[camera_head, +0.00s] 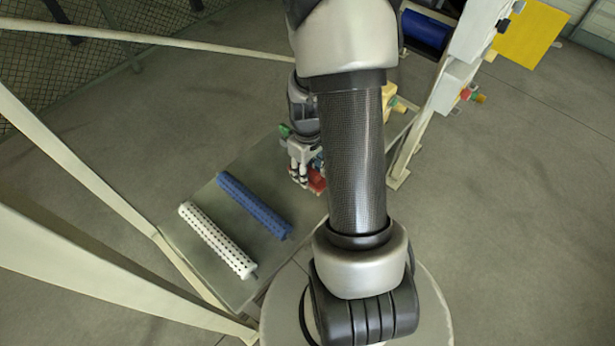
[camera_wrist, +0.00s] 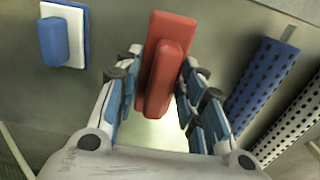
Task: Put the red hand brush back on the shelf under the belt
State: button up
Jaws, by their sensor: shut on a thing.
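The red hand brush (camera_wrist: 165,65) is between the fingers of my gripper (camera_wrist: 158,92) in the wrist view, its long red block pointing away from the palm. My gripper is shut on it. In the head view my gripper (camera_head: 303,177) is over the right part of the grey shelf (camera_head: 255,163), partly behind my arm, and only a bit of the red brush (camera_head: 317,181) shows. I cannot tell whether the brush touches the shelf. The belt is not clearly visible.
A blue perforated roller (camera_head: 254,205) and a white one (camera_head: 217,240) lie on the shelf, left of my gripper. In the wrist view a blue-and-white brush-like block (camera_wrist: 75,38) lies at upper left. Pale frame posts (camera_head: 80,170) stand at the left. The shelf's upper middle is bare.

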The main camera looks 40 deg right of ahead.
jog(key=shift+f+b, duration=0.35)
jog(key=shift+f, duration=1.15)
jog(key=shift+c, duration=0.3)
jog(key=shift+f, duration=0.1)
jog(key=o, duration=1)
